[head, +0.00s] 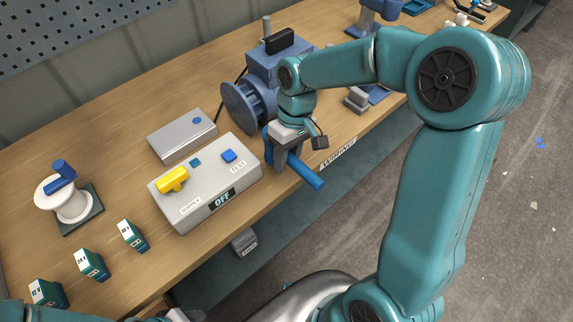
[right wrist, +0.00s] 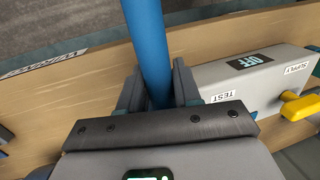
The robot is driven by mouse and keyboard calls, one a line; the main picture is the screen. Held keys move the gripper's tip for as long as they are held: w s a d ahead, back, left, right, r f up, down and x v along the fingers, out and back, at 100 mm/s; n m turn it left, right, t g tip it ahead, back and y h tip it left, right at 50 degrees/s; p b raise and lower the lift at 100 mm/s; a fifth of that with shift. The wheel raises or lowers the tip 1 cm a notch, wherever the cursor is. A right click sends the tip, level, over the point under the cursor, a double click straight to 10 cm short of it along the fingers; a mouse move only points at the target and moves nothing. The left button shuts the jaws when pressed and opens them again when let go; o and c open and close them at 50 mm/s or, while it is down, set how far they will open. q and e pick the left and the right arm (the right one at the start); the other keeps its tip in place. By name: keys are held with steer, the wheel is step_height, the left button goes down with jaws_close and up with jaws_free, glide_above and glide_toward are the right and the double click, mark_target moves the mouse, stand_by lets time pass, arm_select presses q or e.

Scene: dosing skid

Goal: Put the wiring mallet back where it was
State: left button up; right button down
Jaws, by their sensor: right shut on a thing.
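My right gripper (head: 284,158) is shut on a blue bar-shaped handle, which I take to be the wiring mallet (head: 306,173). The handle slants down to the right, over the front edge of the bench (head: 120,196). In the right wrist view the blue handle (right wrist: 148,40) runs between the two dark fingers (right wrist: 158,88). The mallet's head cannot be made out. A label reading WIRING (head: 338,154) is on the bench's front edge, just right of the handle.
A grey switch box (head: 205,190) with a yellow knob (head: 172,179) stands left of the gripper; its display reads OFF. A blue pump-like machine (head: 262,85) stands behind. A grey case (head: 182,140), a white spool (head: 70,203) and small terminal blocks (head: 92,263) are further left.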

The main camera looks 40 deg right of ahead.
step_height(320, 180, down, 4)
steer(key=shift+w+r, duration=0.1)
steer(key=shift+w, duration=0.05)
steer(key=c, duration=0.8)
jaws_free()
steer(key=v, duration=1.2)
steer(key=shift+a, duration=0.1)
